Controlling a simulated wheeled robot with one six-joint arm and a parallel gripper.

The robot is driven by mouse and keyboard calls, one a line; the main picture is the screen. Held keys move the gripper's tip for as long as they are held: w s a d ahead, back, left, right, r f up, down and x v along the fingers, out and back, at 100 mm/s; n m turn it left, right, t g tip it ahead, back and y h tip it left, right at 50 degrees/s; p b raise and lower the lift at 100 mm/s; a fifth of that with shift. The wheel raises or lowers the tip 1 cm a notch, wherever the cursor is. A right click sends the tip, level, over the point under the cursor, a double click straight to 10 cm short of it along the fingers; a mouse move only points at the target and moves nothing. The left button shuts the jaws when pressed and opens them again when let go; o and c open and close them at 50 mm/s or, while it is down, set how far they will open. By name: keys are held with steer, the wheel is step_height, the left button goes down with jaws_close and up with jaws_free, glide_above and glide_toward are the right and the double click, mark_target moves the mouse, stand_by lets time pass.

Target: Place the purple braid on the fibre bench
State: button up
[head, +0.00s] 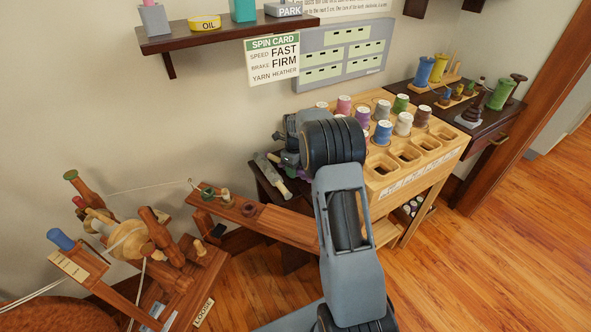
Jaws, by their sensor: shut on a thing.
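My gripper (289,156) is over the low dark bench (290,213), which I take for the fibre bench, left of the wooden rack. My own wrist and forearm cover much of this spot. A small bit of purple (304,174), likely the purple braid, shows just below my gripper, which is shut on it. Most of the braid is hidden, and I cannot tell whether it touches the bench top.
A wooden rack (455,152) of coloured spools stands close on the right, with a dark side table (487,140) beyond it. A spinning wheel (130,240) with a long wooden arm (285,222) fills the left. Open floor (480,270) lies at the right front.

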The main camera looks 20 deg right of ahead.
steer(key=shift+f, duration=0.1)
steer(key=o, duration=1)
step_height(320, 180, up, 7)
steer(key=shift+p, duration=1.05)
steer(key=shift+r, duration=0.4)
steer(key=s+a+r+n, duration=0.5)
steer(key=s+r+n, duration=0.1)
steer(key=n, duration=0.2)
steer(key=s+a+n+t, duration=0.1)
steer(key=s+a+n, duration=0.1)
steer(key=s+n, duration=0.5)
steer(key=s+a+r+n+t, duration=0.1)
steer(key=s+a+n, duration=0.2)
steer(key=s+n, duration=0.4)
steer(key=s+a+n, duration=0.2)
steer(key=s+n, duration=0.5)
steer(key=n, duration=0.1)
steer(key=shift+s+a+r+t, duration=0.15)
steer(key=shift+r+t, duration=0.05)
steer(key=shift+t, duration=0.2)
